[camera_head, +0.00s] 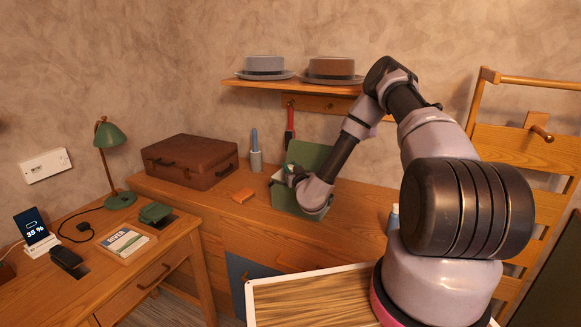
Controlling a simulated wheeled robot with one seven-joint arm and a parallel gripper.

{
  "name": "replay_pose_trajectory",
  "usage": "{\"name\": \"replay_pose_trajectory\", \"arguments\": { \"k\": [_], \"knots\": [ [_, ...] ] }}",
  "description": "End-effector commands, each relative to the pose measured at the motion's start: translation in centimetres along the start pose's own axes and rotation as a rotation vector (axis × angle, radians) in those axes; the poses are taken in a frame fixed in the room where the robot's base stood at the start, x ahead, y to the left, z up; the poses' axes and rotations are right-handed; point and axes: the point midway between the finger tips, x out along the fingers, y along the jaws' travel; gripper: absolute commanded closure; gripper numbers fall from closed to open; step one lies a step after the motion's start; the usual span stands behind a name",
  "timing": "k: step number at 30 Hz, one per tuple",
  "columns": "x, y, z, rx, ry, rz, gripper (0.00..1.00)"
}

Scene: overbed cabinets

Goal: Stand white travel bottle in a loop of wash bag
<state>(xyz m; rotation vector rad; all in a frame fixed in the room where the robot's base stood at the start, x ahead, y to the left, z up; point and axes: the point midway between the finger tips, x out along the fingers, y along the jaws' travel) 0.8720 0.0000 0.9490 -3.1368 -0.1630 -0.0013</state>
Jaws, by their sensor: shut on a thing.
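The green wash bag (309,154) stands open on the wooden dresser top, its lid raised against the back. My gripper (284,177) reaches in from the right at the bag's left part, with my arm's wrist covering much of the bag's inside. It is shut on a small pale thing, apparently the white travel bottle (279,174), of which only a little shows. Whether it is inside a loop cannot be seen, as the loops are hidden.
A brown suitcase (190,161), a grey cup (256,161) with a blue item and an orange block (242,196) stand left of the bag. A shelf with hats (285,84) hangs above.

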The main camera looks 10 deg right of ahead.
Motion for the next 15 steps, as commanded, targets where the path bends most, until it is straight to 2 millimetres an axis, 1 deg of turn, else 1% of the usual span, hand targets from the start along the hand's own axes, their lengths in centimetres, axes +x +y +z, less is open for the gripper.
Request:
{"name": "replay_pose_trajectory", "arguments": {
  "k": [15],
  "knots": [
    [0.0, 0.02, 1.07, 0.0, -0.001, 0.001, 1.0]
  ]
}}
